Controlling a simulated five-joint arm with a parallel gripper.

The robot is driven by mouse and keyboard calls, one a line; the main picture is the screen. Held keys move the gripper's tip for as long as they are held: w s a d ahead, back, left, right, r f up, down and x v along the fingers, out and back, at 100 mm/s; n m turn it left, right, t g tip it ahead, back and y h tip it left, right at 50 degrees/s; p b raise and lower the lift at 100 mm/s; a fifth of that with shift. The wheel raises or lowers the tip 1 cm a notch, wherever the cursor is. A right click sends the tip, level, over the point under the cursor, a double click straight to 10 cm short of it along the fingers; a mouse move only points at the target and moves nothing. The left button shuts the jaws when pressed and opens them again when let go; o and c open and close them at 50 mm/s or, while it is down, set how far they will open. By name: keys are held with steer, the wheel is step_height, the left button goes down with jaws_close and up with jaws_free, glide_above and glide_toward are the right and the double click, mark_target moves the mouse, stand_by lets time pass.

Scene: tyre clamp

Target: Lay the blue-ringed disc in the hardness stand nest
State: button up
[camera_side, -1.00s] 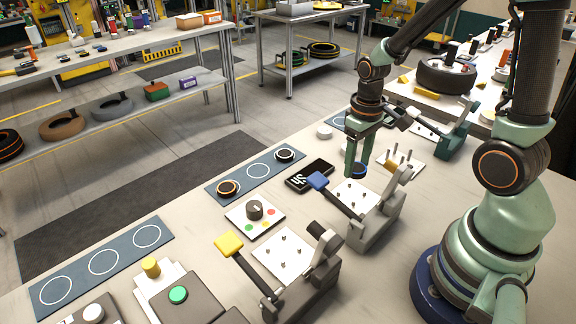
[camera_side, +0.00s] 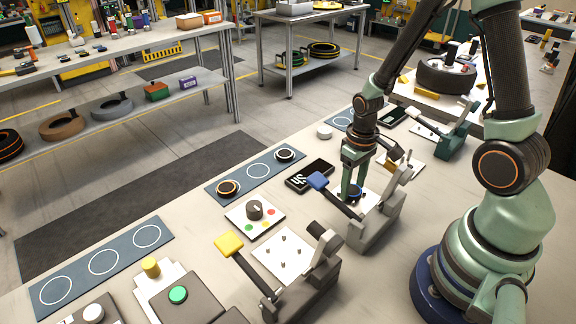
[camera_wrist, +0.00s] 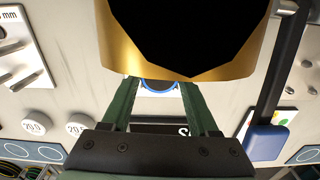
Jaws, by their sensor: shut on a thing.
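My gripper (camera_side: 350,192) points down over the white pinned plate (camera_side: 341,205) beside the blue-handled clamp (camera_side: 375,222). It is shut on the blue-ringed disc (camera_side: 352,197), which sits low at the plate, mostly hidden by the fingers. I cannot tell whether the disc touches the plate. In the wrist view a blue-rimmed edge of the disc (camera_wrist: 158,87) shows between the fingers, under a large gold-edged dark shape. The clamp's blue handle (camera_side: 317,181) lies out to the left; it also shows in the wrist view (camera_wrist: 266,142).
A yellow-handled clamp (camera_side: 322,262) with an empty pinned plate (camera_side: 284,252) stands nearer. A knob panel (camera_side: 254,213), a dark display (camera_side: 310,176) and a blue mat (camera_side: 258,171) with two ringed discs lie left. A green clamp (camera_side: 452,135) stands behind right.

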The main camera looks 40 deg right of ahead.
steer(key=shift+f, duration=0.15)
steer(key=o, duration=1.4)
steer(key=shift+c, duration=0.2)
step_height(320, 180, up, 12)
step_height(320, 180, up, 11)
steer(key=t, duration=0.5)
glide_above(352, 190)
steer(key=s+a, duration=0.1)
steer(key=a, duration=0.5)
steer(key=shift+s+a+r+n+t, duration=0.25)
steer(key=shift+a+r+n+t, duration=0.05)
steer(key=shift+a+r, duration=0.2)
